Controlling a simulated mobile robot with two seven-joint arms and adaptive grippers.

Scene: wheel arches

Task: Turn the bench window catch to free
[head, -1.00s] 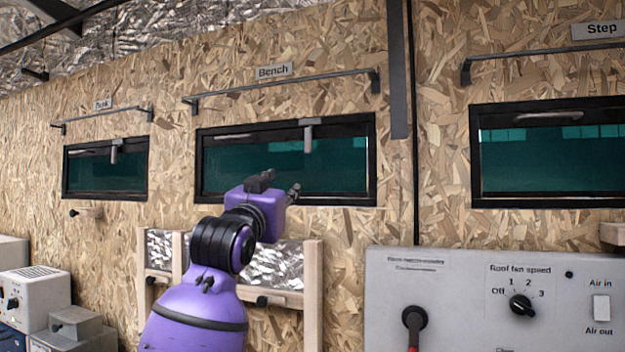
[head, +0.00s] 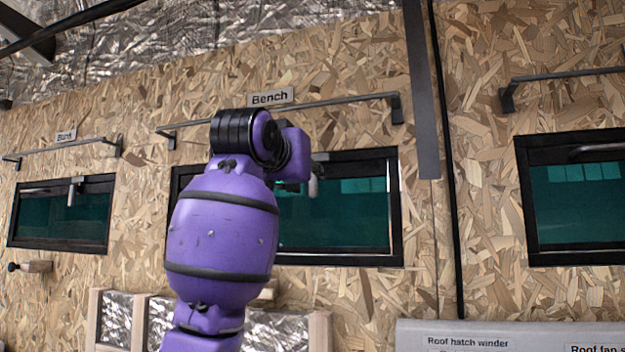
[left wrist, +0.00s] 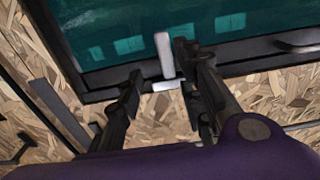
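The bench window (head: 335,210) is a dark-framed teal pane under the "Bench" sign (head: 270,97). Its catch (head: 314,184), a light grey lever at the top of the frame, shows partly beside my wrist and appears to hang down over the pane. In the left wrist view the catch (left wrist: 165,58) lies between the two dark fingers of my left gripper (left wrist: 158,62), which are apart. I cannot tell whether either finger touches it. My right gripper is out of view.
A grey rail (head: 330,102) runs above the bench window. The bunk window (head: 62,215) is at left, another window (head: 585,195) at right. A dark vertical strip (head: 421,100) and cable stand right of the bench window. A control panel (head: 470,338) is below right.

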